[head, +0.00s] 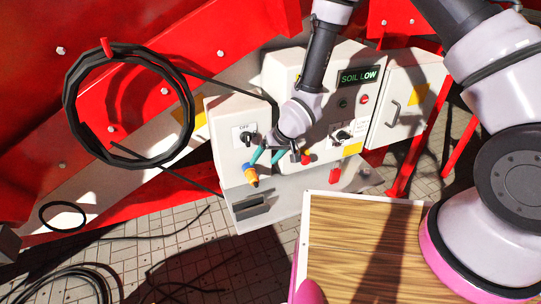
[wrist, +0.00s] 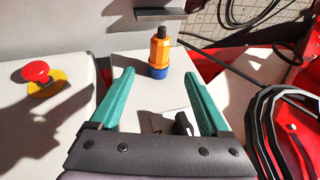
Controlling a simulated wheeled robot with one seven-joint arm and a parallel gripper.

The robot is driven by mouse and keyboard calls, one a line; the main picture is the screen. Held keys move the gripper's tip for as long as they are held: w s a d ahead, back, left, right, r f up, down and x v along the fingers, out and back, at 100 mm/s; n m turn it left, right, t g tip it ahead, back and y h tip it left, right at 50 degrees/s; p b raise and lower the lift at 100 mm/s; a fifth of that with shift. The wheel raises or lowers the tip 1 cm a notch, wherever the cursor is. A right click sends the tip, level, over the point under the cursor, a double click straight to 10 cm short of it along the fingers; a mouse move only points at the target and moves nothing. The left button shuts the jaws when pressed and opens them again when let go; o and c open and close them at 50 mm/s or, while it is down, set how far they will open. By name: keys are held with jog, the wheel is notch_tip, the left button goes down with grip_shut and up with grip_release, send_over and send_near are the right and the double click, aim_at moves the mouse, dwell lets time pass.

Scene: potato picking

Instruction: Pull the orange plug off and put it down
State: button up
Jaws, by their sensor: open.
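The orange plug (head: 251,176) sits in a blue socket on the lower front of the white control box, its dark end pointing down and outward. In the wrist view the plug (wrist: 160,47) stands above the blue socket (wrist: 157,71), centred ahead of the fingertips. My gripper (head: 268,156) has teal fingers and is open and empty. In the wrist view its fingers (wrist: 158,76) spread to either side of the plug's line, with the plug beyond the tips. The left fingertip is close to the plug in the head view.
A rotary switch (head: 246,137) is above the socket. A red emergency button (wrist: 36,72) on yellow stands left in the wrist view. A grey shelf (head: 265,202) lies below the plug. A black cable coil (head: 68,100) hangs left. A wooden-topped table (head: 365,235) stands in front.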

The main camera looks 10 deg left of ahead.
aim_at(254, 174)
jog(key=x, duration=1)
jog(key=shift+w+f, duration=0.1)
jog(key=shift+f, duration=0.05)
grip_shut()
